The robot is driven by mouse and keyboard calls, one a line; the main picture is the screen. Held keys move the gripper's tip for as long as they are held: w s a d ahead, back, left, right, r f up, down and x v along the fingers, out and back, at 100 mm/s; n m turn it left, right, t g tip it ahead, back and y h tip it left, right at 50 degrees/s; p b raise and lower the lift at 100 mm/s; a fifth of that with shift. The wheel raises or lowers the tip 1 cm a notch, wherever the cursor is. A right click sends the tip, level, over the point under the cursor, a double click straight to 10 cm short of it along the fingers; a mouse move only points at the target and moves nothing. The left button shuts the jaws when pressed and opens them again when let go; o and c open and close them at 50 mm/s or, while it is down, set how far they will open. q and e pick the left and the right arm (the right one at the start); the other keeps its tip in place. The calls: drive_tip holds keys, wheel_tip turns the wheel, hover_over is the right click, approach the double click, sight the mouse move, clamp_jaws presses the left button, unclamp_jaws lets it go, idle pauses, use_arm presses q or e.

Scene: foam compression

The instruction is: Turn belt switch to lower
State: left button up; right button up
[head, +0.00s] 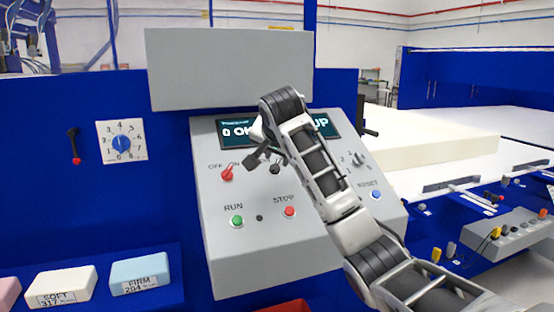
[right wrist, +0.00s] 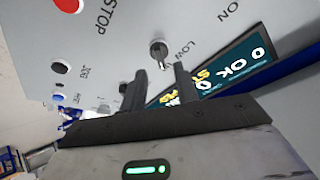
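The dark belt switch (head: 275,168) sits on the sloped grey control panel (head: 250,262), partly hidden by my right gripper. In the right wrist view it is a small round knob with a short lever (right wrist: 158,50), beside lettering that reads "LOW". My right gripper (head: 262,160) is in front of the panel; in its wrist view the two dark fingers (right wrist: 158,82) stand apart with nothing between them. The switch shows just beyond the fingertips; I cannot tell whether they touch it. My left gripper is not in view.
Close by are a red OFF/ON switch (head: 227,174), green RUN button (head: 237,221), red STOP button (head: 289,211), blue RESET button (head: 376,194) and a display (head: 235,130), partly covered by my arm. Foam samples (head: 140,274) lie lower left. A foam slab (head: 440,165) lies right.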

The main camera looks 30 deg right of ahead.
sight(277, 163)
drive_tip(key=x, duration=0.2)
drive_tip(key=shift+w+d+f, duration=0.1)
drive_tip(key=shift+w+f, duration=0.1)
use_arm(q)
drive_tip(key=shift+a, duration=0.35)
use_arm(e)
drive_tip(key=shift+w+d+f, duration=0.2)
drive_tip(key=shift+w+f, duration=0.2)
drive_tip(key=c, duration=0.7)
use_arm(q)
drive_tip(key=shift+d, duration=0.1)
use_arm(e)
drive_tip(key=shift+o, duration=0.2)
